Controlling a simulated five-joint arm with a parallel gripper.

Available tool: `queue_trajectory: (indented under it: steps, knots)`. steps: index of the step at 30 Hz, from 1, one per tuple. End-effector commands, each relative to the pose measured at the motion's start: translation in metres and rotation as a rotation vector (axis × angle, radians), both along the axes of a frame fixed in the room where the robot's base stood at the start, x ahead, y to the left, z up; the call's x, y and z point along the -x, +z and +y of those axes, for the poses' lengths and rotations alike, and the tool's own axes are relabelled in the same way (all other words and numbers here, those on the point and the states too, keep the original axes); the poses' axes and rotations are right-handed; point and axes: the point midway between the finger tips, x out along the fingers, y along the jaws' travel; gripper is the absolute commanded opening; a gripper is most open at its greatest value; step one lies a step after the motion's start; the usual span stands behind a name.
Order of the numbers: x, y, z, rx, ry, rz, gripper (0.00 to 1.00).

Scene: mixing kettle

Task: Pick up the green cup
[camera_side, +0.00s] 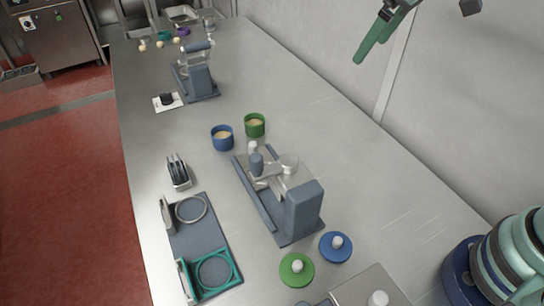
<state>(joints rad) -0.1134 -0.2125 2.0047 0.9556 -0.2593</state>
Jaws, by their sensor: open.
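The green cup (255,126) stands upright on the steel worktop, just right of and behind a blue cup (222,139). Both hold something beige. My gripper (380,34) is at the top right, partly cut off by the frame edge, high and well to the right of the green cup. A long green finger of it points down and left. It is open, and nothing shows held in it.
A grey kettle device (303,212) stands in front of the cups. Green (297,269) and blue (336,246) knobbed lids lie near it. A dark tray with rings (203,240) and a small rack (178,172) are at left. The worktop right of the cups is clear.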

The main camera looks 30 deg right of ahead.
Motion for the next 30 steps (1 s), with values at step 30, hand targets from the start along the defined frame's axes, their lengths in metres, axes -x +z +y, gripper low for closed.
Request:
queue_trajectory:
  steps: [30]
  knots:
    - [-0.167, -0.148, 0.152, 0.193, 0.721, 0.154, 1.0]
